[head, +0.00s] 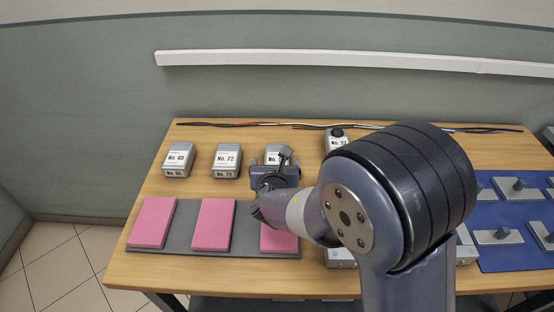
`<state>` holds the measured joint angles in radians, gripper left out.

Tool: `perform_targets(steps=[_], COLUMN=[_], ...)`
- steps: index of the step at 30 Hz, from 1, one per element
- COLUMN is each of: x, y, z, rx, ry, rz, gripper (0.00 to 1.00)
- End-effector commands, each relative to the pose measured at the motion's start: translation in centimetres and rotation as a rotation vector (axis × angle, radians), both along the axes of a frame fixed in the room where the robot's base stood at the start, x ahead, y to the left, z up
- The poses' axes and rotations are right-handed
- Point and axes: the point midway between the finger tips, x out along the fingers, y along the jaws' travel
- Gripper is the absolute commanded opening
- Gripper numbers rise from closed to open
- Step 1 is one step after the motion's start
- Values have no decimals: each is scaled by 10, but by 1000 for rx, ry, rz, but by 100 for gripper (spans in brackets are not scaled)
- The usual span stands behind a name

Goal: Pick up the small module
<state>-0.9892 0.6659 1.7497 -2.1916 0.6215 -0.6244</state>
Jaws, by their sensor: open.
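Several small grey box modules with white labels stand in a row along the back of the wooden table in the head view. The left one reads No. 65 (179,159) and the one beside it reads No. 72 (227,160). A third labelled module (272,150) is partly hidden behind my gripper (273,172). A fourth module (335,138) has a dark knob on top and is partly covered by my arm. I cannot tell which one is the small module. My gripper is open, in front of the third module; whether it touches it is unclear.
Pink pads (153,222) lie on a dark grey mat (178,242) at the front left. A blue mat (510,257) with several grey knobbed parts lies at the right. Thin cables (240,125) run along the back edge. My arm hides the table's middle right.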

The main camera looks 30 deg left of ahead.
Motion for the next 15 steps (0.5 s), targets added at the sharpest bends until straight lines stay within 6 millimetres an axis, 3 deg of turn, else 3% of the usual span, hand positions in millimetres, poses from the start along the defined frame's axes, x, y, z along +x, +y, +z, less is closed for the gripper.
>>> perform_targets(steps=[9,15], x=[37,43], y=[14,17], z=[-14,-17], rx=[0,0], ry=[1,0], rz=[-2,-1], gripper=[87,87])
